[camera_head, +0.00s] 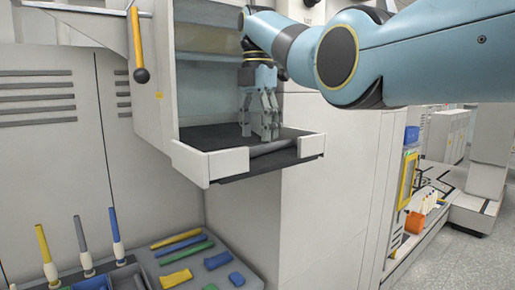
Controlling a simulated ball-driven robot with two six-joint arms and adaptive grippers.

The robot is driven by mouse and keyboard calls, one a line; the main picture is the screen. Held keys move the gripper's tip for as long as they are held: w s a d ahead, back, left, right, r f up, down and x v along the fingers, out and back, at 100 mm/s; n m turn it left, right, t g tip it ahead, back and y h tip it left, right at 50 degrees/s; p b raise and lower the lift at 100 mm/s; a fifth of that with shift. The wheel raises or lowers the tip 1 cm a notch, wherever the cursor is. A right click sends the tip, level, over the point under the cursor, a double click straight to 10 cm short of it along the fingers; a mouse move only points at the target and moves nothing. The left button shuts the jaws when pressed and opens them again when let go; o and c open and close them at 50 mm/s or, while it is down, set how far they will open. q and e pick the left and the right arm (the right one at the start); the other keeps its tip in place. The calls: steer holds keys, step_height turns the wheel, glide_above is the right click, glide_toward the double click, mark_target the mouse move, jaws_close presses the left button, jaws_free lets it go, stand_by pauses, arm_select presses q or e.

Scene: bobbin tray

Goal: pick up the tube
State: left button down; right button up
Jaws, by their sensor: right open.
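A dark grey tube (272,147) seems to lie at the front gap of the dark-floored tray (210,164); its ends are hard to tell from the tray. My right gripper (258,131) points down over the tray, just behind the tube. Its fingers are apart with nothing visible between them. The fingertips are close to the tray floor; I cannot tell whether they touch it. My left gripper is not in view.
The tray sits in an open white machine bay with side walls. A yellow handle (137,38) hangs at the upper left. Below, a grey rack (225,250) holds coloured tubes and pieces, with upright bobbins (84,247) beside it. An orange container (415,222) stands at the right.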

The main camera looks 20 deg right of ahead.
mark_target(262, 149)
steer(key=f, duration=0.1)
steer(key=f+p, duration=0.1)
steer(key=f, duration=0.1)
steer(key=shift+s+f+p, duration=0.1)
steer(key=shift+s+p, duration=0.15)
steer(key=shift+p, duration=0.05)
steer(key=shift+f, duration=0.2)
steer(key=shift+w, duration=0.1)
steer(key=c, duration=0.4)
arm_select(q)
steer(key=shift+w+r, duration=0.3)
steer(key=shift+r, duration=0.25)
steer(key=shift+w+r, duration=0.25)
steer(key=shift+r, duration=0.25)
arm_select(e)
jaws_close()
